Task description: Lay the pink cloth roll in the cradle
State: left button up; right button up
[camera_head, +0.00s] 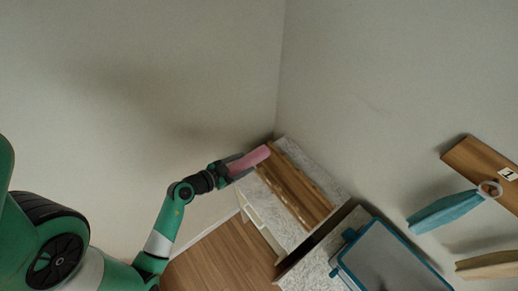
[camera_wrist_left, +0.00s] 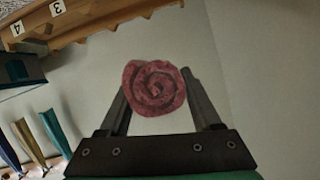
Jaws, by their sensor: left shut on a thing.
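The pink cloth roll (camera_head: 250,160) is held in my left gripper (camera_head: 228,169) in the head view. In the left wrist view the pink cloth roll (camera_wrist_left: 154,88) shows its spiral end between the two fingers of my left gripper (camera_wrist_left: 157,95), which are shut on it. A wooden rack with ridges, which looks like the cradle (camera_head: 295,190), stands on the light speckled top just right of and below the roll in the head view. My right gripper is not in view.
A blue-rimmed tray (camera_head: 385,262) lies right of the rack. A wooden shelf (camera_head: 482,165) with a number tag is on the right wall, with a teal hanging cloth (camera_head: 445,210) near it. Coloured cloths (camera_wrist_left: 48,130) show at the left of the wrist view. The walls meet in a corner behind the rack.

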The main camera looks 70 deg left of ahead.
pick_arm(q)
jog(key=shift+s+a+r, duration=0.1)
jog(key=shift+s+a, duration=0.15)
jog(key=shift+a, duration=0.05)
jog(key=w+a+f+b, duration=0.2)
jog(key=w+f+b, duration=0.1)
jog(key=w, duration=0.1)
jog(key=w+a+f+b, duration=0.3)
jog(key=w, duration=0.1)
jog(key=w+a+f+b, duration=0.2)
jog(key=w+f+b, duration=0.1)
jog(key=f, duration=0.1)
jog(key=shift+w+a, duration=0.3)
jog(key=shift+w, duration=0.1)
notch_tip(320, 180, down, 3)
jog(key=b, duration=0.2)
jog(key=shift+w+f+b, duration=0.1)
jog(key=shift+b, duration=0.25)
jog(key=shift+f, duration=0.1)
jog(key=shift+r, duration=0.2)
jog(key=shift+f, duration=0.45)
jog(key=o, duration=1.4)
jog(key=shift+c, duration=0.2)
